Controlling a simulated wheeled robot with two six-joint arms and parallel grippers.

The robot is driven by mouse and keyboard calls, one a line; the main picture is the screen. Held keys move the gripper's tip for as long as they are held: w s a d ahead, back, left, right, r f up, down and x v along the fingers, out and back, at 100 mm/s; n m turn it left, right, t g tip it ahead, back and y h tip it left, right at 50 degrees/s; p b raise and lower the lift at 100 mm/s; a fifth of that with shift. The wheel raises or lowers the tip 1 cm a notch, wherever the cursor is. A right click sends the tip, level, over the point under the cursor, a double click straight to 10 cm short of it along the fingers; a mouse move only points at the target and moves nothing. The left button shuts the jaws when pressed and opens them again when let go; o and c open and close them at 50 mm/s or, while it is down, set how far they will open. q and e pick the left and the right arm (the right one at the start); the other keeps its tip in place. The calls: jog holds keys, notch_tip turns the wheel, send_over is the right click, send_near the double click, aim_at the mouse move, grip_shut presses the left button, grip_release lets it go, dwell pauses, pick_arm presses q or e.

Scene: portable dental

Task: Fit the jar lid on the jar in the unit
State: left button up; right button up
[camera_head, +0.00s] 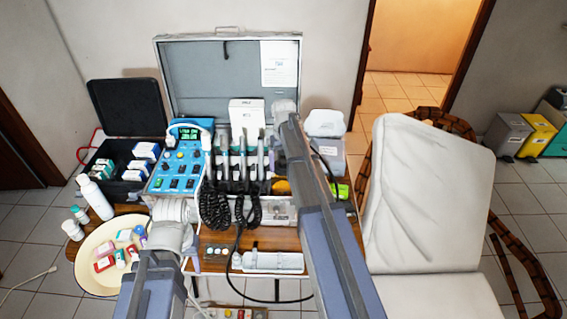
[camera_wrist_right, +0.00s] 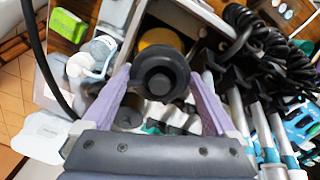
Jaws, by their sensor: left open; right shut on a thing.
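The jar lid (camera_wrist_right: 160,76), black and round with a raised knob, is between the lavender fingers of my right gripper (camera_wrist_right: 168,82) in the right wrist view. The gripper is shut on it, above the open case unit. In the head view my right wrist end (camera_head: 285,108) is over the right part of the unit (camera_head: 281,212) and hides the lid.
A blue control panel (camera_head: 179,168) and several handpieces with black coiled hoses (camera_head: 215,205) fill the unit's left and middle. An orange round thing (camera_wrist_right: 160,38) shows behind the lid. A cream tray (camera_head: 88,279) with small boxes stands left; a white bottle (camera_head: 96,197) is near it.

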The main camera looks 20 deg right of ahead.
aim_at(284, 164)
jog(key=shift+f, duration=0.15)
jog(key=shift+f+b, duration=1)
jog(key=shift+b, duration=0.1)
jog(key=shift+f+b, duration=0.4)
jog(key=shift+f, duration=0.05)
jog(key=shift+f, duration=0.1)
dwell(0.4)
jog(key=o, duration=1)
